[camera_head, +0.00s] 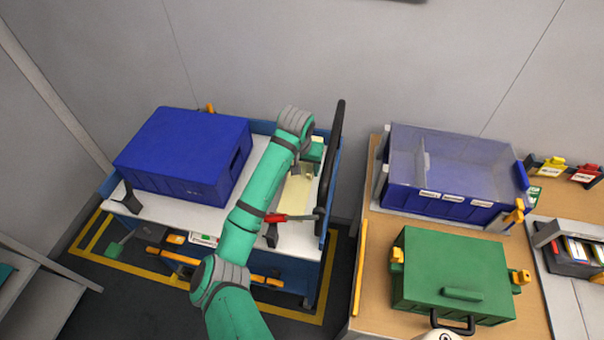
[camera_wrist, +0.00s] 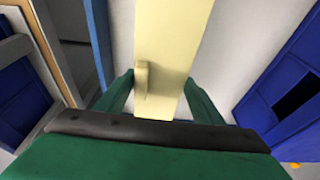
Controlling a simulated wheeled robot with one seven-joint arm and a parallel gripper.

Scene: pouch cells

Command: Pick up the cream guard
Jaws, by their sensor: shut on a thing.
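The cream guard (camera_wrist: 172,50) is a long flat pale-yellow piece with a small raised tab, running up the middle of the wrist view. In the head view the cream guard (camera_head: 294,190) shows on the right part of the white cart top, partly hidden by my arm. My gripper (camera_wrist: 157,95) has its green fingers on either side of the guard's near end and is shut on it. In the head view my gripper (camera_head: 312,153) is at the far end of the guard. I cannot tell whether the guard touches the cart top.
A blue box (camera_head: 185,150) stands on the left of the cart (camera_head: 165,207). A black handle (camera_head: 330,150) rises at the cart's right edge. A red-handled tool (camera_head: 285,217) lies near the guard. A green case (camera_head: 452,270) and a clear-lidded blue bin (camera_head: 440,205) stand on the bench at right.

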